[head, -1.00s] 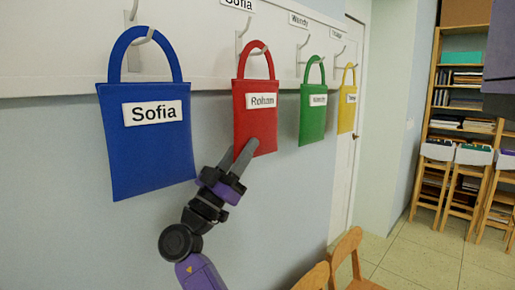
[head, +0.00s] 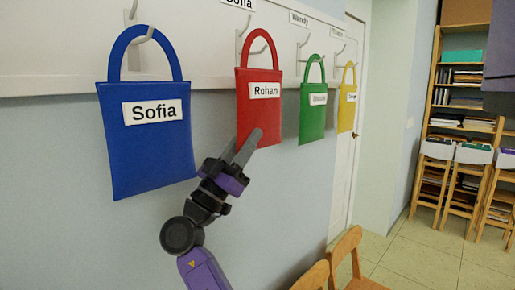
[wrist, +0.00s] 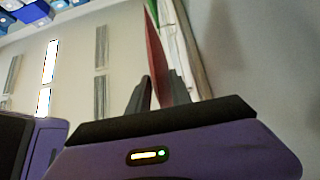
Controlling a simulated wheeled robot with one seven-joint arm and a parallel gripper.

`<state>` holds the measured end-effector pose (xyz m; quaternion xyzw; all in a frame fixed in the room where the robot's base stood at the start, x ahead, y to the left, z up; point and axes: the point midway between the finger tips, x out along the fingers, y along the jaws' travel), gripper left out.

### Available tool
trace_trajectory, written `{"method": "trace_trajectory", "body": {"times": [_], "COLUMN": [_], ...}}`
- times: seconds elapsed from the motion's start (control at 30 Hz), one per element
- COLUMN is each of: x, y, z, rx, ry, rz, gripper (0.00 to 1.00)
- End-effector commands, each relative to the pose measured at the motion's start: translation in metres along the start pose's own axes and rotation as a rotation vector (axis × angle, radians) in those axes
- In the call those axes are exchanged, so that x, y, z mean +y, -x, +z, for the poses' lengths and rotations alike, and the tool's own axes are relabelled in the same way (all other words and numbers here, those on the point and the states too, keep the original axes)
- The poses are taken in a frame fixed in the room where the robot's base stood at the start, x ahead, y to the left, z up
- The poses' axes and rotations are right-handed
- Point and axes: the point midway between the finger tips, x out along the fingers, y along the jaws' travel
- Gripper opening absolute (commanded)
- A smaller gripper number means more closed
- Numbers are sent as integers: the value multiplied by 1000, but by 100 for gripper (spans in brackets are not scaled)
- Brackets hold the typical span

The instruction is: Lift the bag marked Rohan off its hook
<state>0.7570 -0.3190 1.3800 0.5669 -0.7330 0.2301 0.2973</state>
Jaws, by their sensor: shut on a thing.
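The red bag marked Rohan (head: 262,105) is at its hook (head: 241,45) on the white wall rail. Its handle arches above the hook, and the hook still appears within the loop. My gripper (head: 247,143) is shut on the lower part of the red bag, near its bottom edge. In the wrist view the red bag (wrist: 154,50) shows nearly edge-on between my fingers (wrist: 157,92). The exact gap between handle and hook is too small to tell.
A blue bag marked Sofia (head: 150,155) hangs close on the left. A green bag (head: 313,120) and a yellow bag (head: 347,110) hang on the right. Wooden chairs (head: 335,262) stand below right. Shelves (head: 458,110) stand farther off; the floor between is clear.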

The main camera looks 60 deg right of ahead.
Motion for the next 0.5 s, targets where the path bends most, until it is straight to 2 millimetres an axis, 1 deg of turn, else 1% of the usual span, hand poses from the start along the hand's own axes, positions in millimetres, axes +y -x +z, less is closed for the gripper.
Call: {"method": "trace_trajectory", "body": {"times": [0.5], "x": [29], "y": [0], "z": [0], "rx": [0], "ry": [-1], "rz": [1], "gripper": [0]}}
